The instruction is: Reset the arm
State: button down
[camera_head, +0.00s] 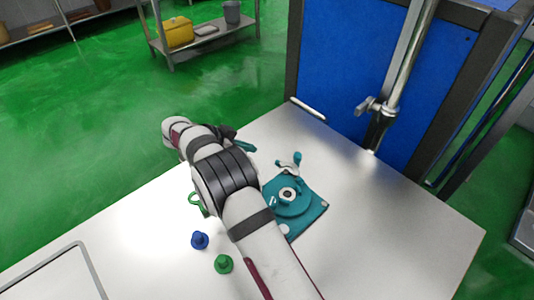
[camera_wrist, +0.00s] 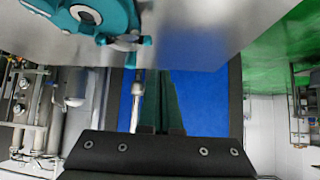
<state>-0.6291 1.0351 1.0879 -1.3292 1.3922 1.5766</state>
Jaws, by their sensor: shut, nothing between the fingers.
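My gripper (camera_head: 246,146) reaches over the far side of the white table (camera_head: 390,225). In the wrist view its two dark green fingers (camera_wrist: 161,75) are together with nothing between them. My arm runs from the bottom of the head view toward the table's far left edge. A teal device (camera_head: 310,212) with a round top sits on the table to the right of my arm, partly hidden by it. The device also shows at the top of the wrist view (camera_wrist: 120,15).
A blue plug-like piece (camera_head: 200,240) and a green one (camera_head: 223,264) stand left of my arm. A green ring-like piece (camera_head: 195,198) is partly hidden by the arm. A blue panel (camera_head: 345,75) and a metal pipe (camera_head: 408,60) stand behind the table. The table's right side is clear.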

jog(key=s+d+r+n+g+y, duration=0.25)
jog(key=s+d+r+g, duration=0.25)
jog(key=s+d+r, duration=0.85)
jog(key=s+d+f+n+g+y, duration=0.1)
jog(key=s+y, duration=0.5)
jog(key=s, duration=2.1)
notch_tip(320, 180, down, 2)
jog(key=shift+f+n+y, duration=0.1)
jog(key=shift+n+y, duration=0.25)
jog(key=shift+n, duration=0.2)
